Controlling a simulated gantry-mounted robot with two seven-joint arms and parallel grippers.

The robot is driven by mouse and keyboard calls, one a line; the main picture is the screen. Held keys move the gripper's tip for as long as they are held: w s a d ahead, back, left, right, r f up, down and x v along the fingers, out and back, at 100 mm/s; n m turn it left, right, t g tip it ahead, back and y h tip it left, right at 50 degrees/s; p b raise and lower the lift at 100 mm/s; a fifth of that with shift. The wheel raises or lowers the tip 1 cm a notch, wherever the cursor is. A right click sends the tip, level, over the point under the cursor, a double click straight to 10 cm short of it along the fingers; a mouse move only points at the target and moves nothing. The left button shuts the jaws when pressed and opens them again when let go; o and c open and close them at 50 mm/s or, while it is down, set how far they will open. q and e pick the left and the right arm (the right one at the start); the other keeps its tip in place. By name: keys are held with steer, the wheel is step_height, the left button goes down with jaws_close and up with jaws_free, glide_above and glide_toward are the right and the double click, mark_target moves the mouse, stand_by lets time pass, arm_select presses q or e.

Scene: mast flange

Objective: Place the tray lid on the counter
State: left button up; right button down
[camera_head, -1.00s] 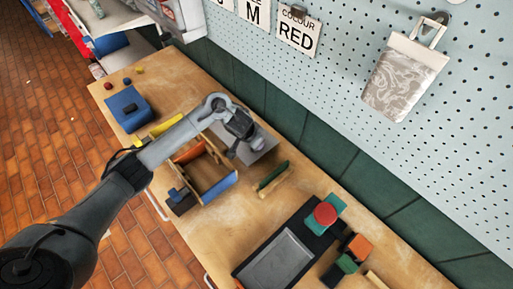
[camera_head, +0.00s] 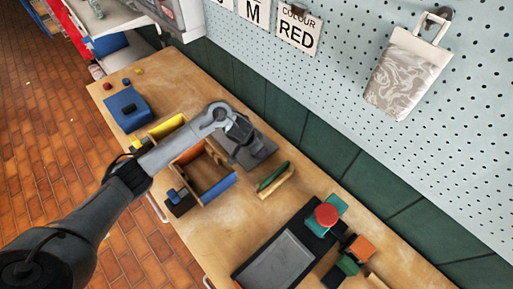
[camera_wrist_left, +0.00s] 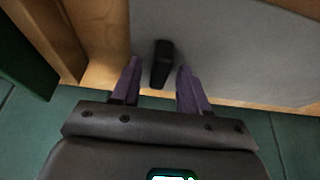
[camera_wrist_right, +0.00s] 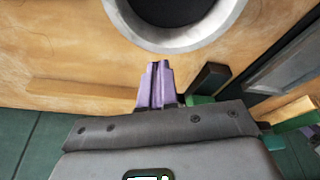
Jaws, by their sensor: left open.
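The tray lid is a flat grey panel (camera_head: 266,152) at the back of the wooden counter (camera_head: 215,235), behind the open box. It appears to lie flat, partly hidden by my left arm. In the left wrist view the lid (camera_wrist_left: 235,45) fills the upper right and has an upright black handle (camera_wrist_left: 161,65). My left gripper (camera_wrist_left: 156,78) is open, with its purple fingers on either side of the handle and apart from it. My right gripper (camera_wrist_right: 157,78) shows only in its wrist view, with its fingers together and nothing seen between them.
The open wooden box (camera_head: 207,178) with coloured walls stands in front of the lid. A green piece in a wooden holder (camera_head: 273,179) is close on its right. A dark tray (camera_head: 277,262), a red round piece (camera_head: 326,214) and small blocks crowd the right. Bare counter lies between.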

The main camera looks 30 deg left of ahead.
arm_select(q)
steer(key=shift+r, duration=0.1)
steer(key=shift+r, duration=0.35)
arm_select(e)
steer(key=shift+r, duration=0.15)
arm_select(q)
steer(key=p+v, duration=0.5)
steer(key=v, duration=0.6)
steer(key=s+d+f, duration=0.1)
steer(key=d, duration=0.2)
steer(key=s+d+f+m+t, duration=0.1)
steer(key=d, duration=0.3)
steer(key=s+d+f+m+t+h, duration=0.1)
steer(key=s+d, duration=0.1)
steer(key=d, duration=0.2)
steer(key=shift+d+f, duration=0.2)
steer(key=shift+f, duration=0.05)
steer(key=s+a+n+g+y, duration=0.1)
steer(key=s+a+n+g, duration=0.1)
steer(key=s, duration=2.1)
steer(key=shift+n+g+y, duration=0.4)
arm_select(e)
step_height(320, 180, up, 5)
steer(key=shift+f, duration=0.1)
arm_select(q)
steer(key=shift+s+a+r, duration=0.1)
steer(key=shift+r, duration=0.05)
